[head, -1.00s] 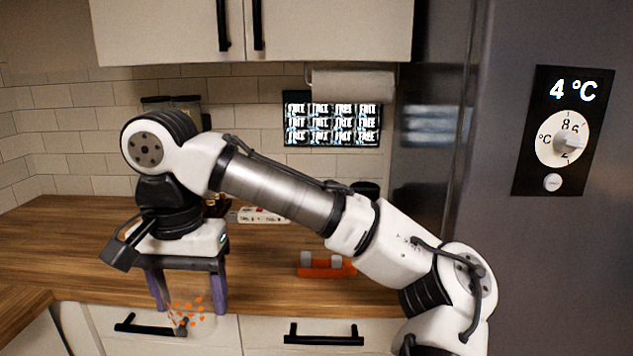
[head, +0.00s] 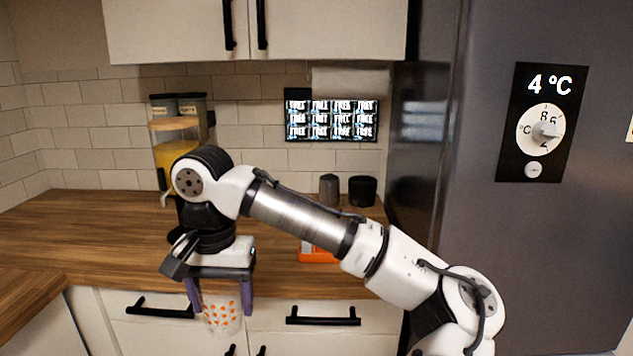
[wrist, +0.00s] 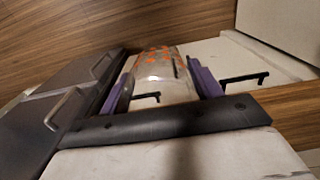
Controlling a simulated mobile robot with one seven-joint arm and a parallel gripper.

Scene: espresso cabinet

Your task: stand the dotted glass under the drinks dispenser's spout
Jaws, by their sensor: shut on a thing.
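The dotted glass (head: 221,313) is clear with orange dots. My gripper (head: 220,300) is shut on it, with a purple finger on each side, and holds it in front of the drawer fronts, below the counter's top. In the wrist view the glass (wrist: 158,68) lies between the two purple fingers (wrist: 160,88). The drinks dispenser (head: 176,150) stands at the back left of the counter, with yellow-orange drink and a wooden lid. Its spout (head: 165,199) shows at its lower left. My arm hides part of its right side and base.
The wooden counter (head: 90,225) is clear to the left. Dark canisters (head: 180,104) stand behind the dispenser. An orange holder (head: 318,257) sits near the counter's front edge, partly behind my arm. Two dark cups (head: 362,191) stand at the back. A fridge (head: 460,130) bounds the right.

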